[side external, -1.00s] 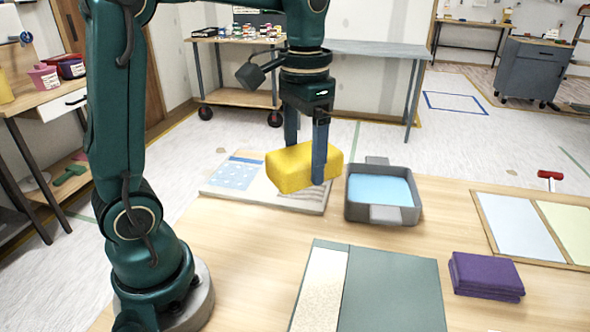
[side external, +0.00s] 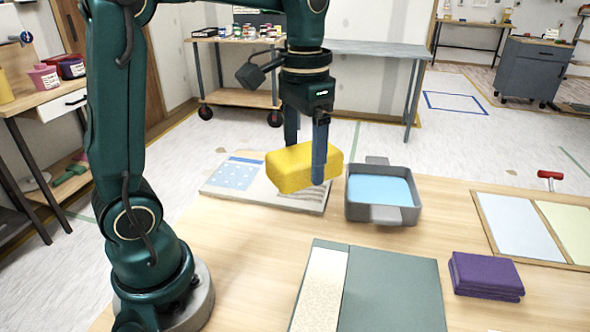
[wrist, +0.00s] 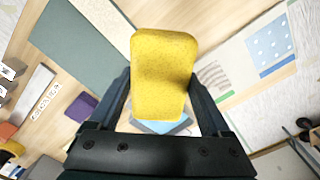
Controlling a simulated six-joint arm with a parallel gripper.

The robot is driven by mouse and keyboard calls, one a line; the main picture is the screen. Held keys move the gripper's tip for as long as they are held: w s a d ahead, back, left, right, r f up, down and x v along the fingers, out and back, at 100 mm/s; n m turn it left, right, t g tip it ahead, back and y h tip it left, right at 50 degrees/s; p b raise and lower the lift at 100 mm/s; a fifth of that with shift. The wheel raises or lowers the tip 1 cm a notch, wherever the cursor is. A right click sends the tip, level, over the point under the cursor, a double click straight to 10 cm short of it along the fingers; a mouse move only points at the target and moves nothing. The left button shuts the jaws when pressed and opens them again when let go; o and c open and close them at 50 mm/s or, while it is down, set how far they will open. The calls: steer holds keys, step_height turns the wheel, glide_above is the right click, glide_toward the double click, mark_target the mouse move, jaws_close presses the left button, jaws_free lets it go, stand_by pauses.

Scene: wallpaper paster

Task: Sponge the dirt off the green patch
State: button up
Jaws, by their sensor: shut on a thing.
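My gripper (side external: 305,166) is shut on a yellow sponge (side external: 285,170), held above the table. In the wrist view the sponge (wrist: 163,72) sits between both fingers. Behind it lies a pale board (side external: 215,192) with a blue dotted patch (side external: 235,174) and grey-brown streaks (side external: 300,195), partly hidden by the sponge. In the wrist view the streaks (wrist: 213,75) show beside the dotted patch, with a thin green strip (wrist: 224,96) at the board's edge. A grey-green panel (side external: 393,290) with a speckled cream strip (side external: 320,290) lies in front. I cannot tell which surface is the green patch.
A grey tray (side external: 384,214) with light blue contents stands right of the sponge. A folded purple cloth (side external: 486,275) lies to the front right. A framed board with pale blue and pale green panels (side external: 570,225) is at the far right. Bare wood (side external: 250,250) lies between.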

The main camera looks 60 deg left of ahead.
steer(key=c, duration=0.3)
steer(key=shift+w+t, duration=0.1)
steer(key=shift+t, duration=0.2)
steer(key=w+a+f+t+y, duration=0.1)
steer(key=w+t, duration=0.4)
steer(key=w, duration=1.5)
steer(key=shift+a+f+y, duration=0.2)
steer(key=shift+a+y, duration=0.1)
steer(key=shift+a, duration=0.25)
